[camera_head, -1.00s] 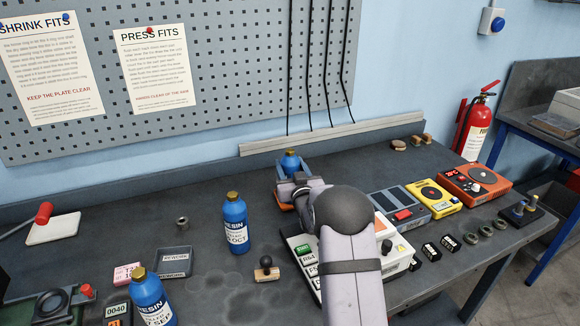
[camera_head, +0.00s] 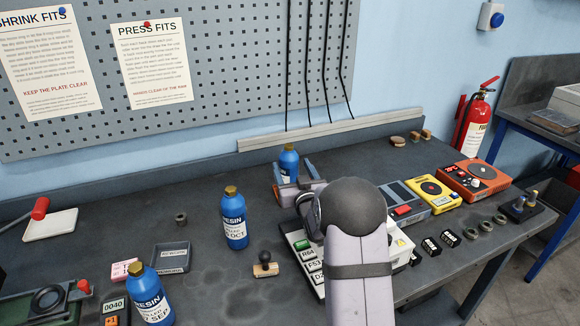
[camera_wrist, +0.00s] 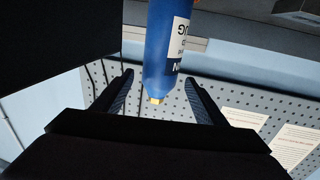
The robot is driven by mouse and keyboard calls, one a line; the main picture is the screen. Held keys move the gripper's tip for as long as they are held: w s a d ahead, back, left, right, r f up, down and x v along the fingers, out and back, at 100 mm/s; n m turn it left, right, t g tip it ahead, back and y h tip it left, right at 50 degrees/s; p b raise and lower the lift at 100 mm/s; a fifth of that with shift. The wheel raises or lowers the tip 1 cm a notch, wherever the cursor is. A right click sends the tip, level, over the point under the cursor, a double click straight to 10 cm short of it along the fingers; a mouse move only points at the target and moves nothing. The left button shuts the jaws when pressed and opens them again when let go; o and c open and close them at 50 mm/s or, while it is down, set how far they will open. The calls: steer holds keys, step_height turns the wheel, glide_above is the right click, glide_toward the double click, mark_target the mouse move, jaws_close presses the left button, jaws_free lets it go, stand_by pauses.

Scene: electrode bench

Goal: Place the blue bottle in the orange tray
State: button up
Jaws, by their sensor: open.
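A blue bottle (camera_head: 288,165) with a gold cap stands at the back of the bench beyond my gripper (camera_head: 293,169), its base hidden. In the wrist view this bottle (camera_wrist: 166,50) appears upside down, with a label ending in "UG". My open fingers (camera_wrist: 160,95) show on either side of its cap end, with gaps on both sides. Two more blue bottles stand upright: one at the middle (camera_head: 235,222), labelled OCT, and one at the front left (camera_head: 150,298), labelled SEP. I cannot make out the orange tray now; my gripper and arm cover the area before the back bottle.
A grey tray (camera_head: 174,268), a stamp (camera_head: 265,265) and a nut (camera_head: 181,219) lie on the left half. A white keyed box (camera_head: 300,243) is partly behind my arm. Yellow (camera_head: 433,194) and orange (camera_head: 470,179) devices stand right. The pegboard wall (camera_head: 225,60) is behind.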

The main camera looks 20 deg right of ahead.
steer(key=shift+s+a+b, duration=0.2)
steer(key=shift+s+b, duration=0.1)
steer(key=shift+s, duration=1.1)
steer(key=shift+r, duration=0.1)
steer(key=shift+s+a+r+g+p, duration=0.3)
steer(key=shift+a+g+p, duration=0.2)
steer(key=shift+p, duration=0.45)
steer(key=s+a+r+g+y+p, duration=0.1)
steer(key=s+a+g+p, duration=0.4)
steer(key=s, duration=0.7)
steer(key=s+a+r+n+g+y+p, duration=0.1)
steer(key=s+a+r+g+p, duration=0.3)
steer(key=s+p, duration=0.5)
steer(key=s+a+r+g+p, duration=0.2)
steer(key=s+a+g+p, duration=0.4)
steer(key=s, duration=1.1)
steer(key=shift+a+r+n+g+y+p, duration=0.35)
steer(key=shift+a+n+g+y+p, duration=0.05)
steer(key=shift+g+p, duration=0.45)
